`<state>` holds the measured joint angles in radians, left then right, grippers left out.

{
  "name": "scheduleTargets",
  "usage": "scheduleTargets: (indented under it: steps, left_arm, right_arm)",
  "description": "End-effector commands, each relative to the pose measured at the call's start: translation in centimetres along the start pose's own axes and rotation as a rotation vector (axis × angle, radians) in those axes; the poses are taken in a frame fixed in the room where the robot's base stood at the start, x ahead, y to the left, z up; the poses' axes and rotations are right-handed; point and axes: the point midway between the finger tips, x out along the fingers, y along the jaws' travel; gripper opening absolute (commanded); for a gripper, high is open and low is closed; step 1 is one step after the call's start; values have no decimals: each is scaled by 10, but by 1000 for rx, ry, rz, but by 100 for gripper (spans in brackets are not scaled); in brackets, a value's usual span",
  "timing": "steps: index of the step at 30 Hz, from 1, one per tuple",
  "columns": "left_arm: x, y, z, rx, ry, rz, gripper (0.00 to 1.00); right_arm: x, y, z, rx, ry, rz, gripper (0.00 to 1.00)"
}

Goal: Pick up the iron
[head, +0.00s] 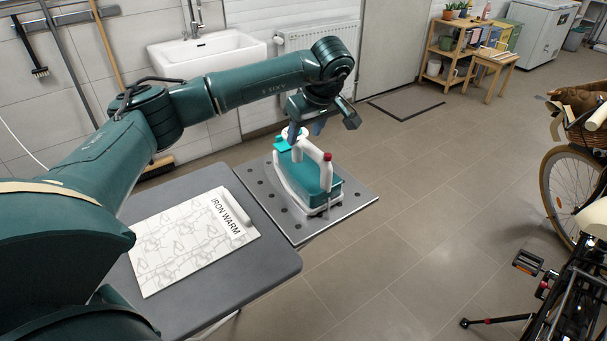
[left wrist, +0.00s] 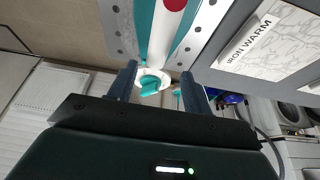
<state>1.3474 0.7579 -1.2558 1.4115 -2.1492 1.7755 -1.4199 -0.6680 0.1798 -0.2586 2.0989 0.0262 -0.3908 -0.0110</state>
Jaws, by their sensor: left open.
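The iron (head: 318,183), teal and white with a red button, stands on a grey perforated plate (head: 350,201) at the far end of the ironing board. My left gripper (head: 303,130) is above the iron's far end, pointing down. In the left wrist view the open left gripper (left wrist: 158,73) has one finger on each side of the iron's white and teal end part (left wrist: 152,80). I cannot tell whether the fingers touch it. The iron's white handle and red button (left wrist: 174,4) run up out of the picture. My right gripper is not in view.
A sink (head: 205,50) and radiator (head: 318,38) are at the back wall. A bicycle (head: 570,200) stands at the right. The floor between is clear.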

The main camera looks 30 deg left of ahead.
Motion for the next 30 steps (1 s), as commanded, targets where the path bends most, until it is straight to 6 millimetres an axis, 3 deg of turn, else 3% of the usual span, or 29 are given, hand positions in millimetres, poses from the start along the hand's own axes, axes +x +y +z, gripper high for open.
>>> scheduleTargets:
  steps: [5, 15, 23, 30]
  left_arm:
    - [12, 1, 0, 0, 0, -1, 50]
    - [56, 6, 3, 0, -1, 0, 50]
    - [59, 6, 3, 0, 0, 1, 50]
    - [59, 6, 3, 0, 0, 2, 31]
  right_arm:
    - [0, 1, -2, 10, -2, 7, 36]
    - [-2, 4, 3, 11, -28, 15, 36]
    - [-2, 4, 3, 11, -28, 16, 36]
    - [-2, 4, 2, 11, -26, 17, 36]
